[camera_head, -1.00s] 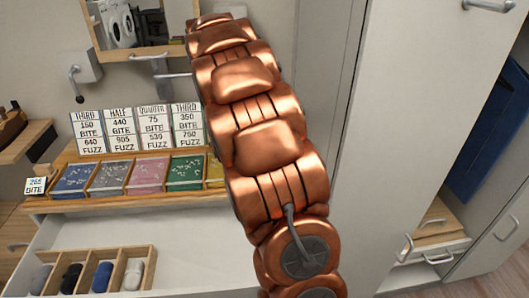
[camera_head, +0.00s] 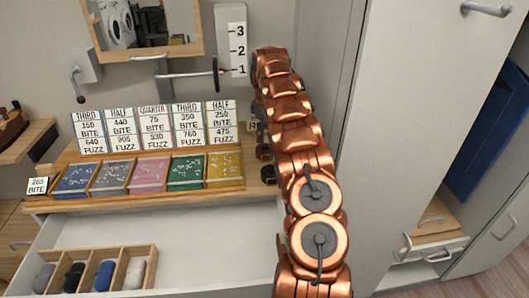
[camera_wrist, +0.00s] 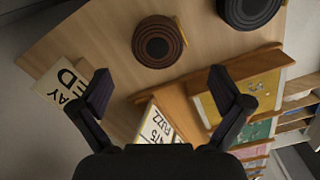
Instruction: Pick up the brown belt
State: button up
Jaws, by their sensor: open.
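The brown belt (camera_wrist: 159,41) is rolled into a flat round coil and lies on the light wooden top (camera_wrist: 85,45) in the wrist view. My gripper (camera_wrist: 161,92) is open and empty, with its two dark fingers spread wide. The coil shows beyond the fingertips, roughly centred between them and apart from both. In the head view my copper arm hides the gripper. I cannot clearly tell the brown belt there.
A black coil (camera_wrist: 248,12) lies right of the brown one. A small sign (camera_wrist: 62,82) stands near the left finger. A tray of coloured compartments (camera_head: 150,188) and price cards (camera_head: 150,126) are left of my arm. An open drawer (camera_head: 200,240) is below, and a tall cabinet (camera_head: 410,120) stands right.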

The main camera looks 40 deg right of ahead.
aim_at(264, 148)
jog(key=shift+d+f, duration=0.2)
jog(key=shift+f, duration=0.15)
jog(key=shift+w+a+f+p, duration=0.1)
jog(key=shift+f+p, duration=0.75)
jog(key=shift+f, duration=1)
jog(key=shift+w+f+p, duration=0.1)
jog(key=shift+f+p, duration=0.75)
jog(key=shift+f, duration=0.95)
jog(key=c, duration=1.3)
jog(key=shift+r, duration=0.1)
